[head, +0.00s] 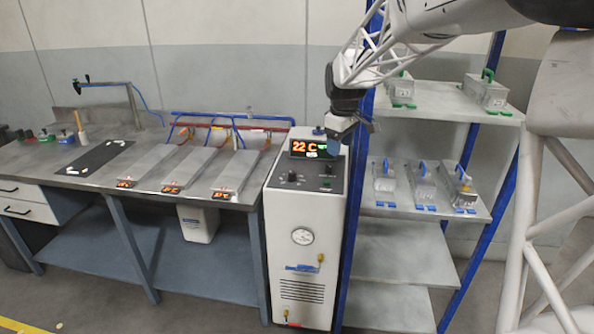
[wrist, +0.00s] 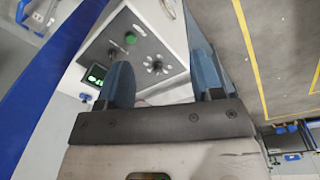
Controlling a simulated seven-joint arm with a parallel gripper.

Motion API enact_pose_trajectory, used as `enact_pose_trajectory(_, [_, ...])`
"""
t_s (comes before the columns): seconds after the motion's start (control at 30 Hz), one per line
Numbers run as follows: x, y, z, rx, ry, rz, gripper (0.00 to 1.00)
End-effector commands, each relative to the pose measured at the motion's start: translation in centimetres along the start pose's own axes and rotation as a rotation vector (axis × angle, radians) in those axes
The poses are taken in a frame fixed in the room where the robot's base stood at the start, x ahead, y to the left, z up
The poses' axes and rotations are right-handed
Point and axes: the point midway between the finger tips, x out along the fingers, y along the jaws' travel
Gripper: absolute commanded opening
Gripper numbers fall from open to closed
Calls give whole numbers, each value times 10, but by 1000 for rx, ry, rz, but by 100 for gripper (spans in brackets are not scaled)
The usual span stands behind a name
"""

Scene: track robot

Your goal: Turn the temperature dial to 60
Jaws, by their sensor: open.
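A white floor-standing unit (head: 300,225) has a sloped dark panel with a lit display (head: 310,148) reading 22 C. A small black dial (head: 292,177) sits at the panel's left. In the head view my gripper (head: 335,142) hangs above the panel's right side, by the display, apart from the dial.
A green button (wrist: 130,38) is near the dial. Blue-posted shelves (head: 425,205) with metal boxes stand close on the unit's right. A workbench (head: 150,190) with lit plates and blue tubing stands on its left.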

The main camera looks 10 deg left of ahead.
Motion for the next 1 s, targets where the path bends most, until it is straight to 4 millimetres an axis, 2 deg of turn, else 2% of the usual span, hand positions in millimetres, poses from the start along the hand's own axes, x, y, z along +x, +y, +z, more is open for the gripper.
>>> enact_pose_trajectory(0.03, [7,4,-13,-25,-3,-5,60])
enact_pose_trajectory(0.4, [56,32,-97,-217,-18,-29,60])
enact_pose_trajectory(0.7, [103,46,-164,-374,-28,-50,60])
enact_pose_trajectory(0.8, [118,48,-184,-420,-30,-56,60])
enact_pose_trajectory(1.0, [140,51,-209,-483,-34,-65,60])
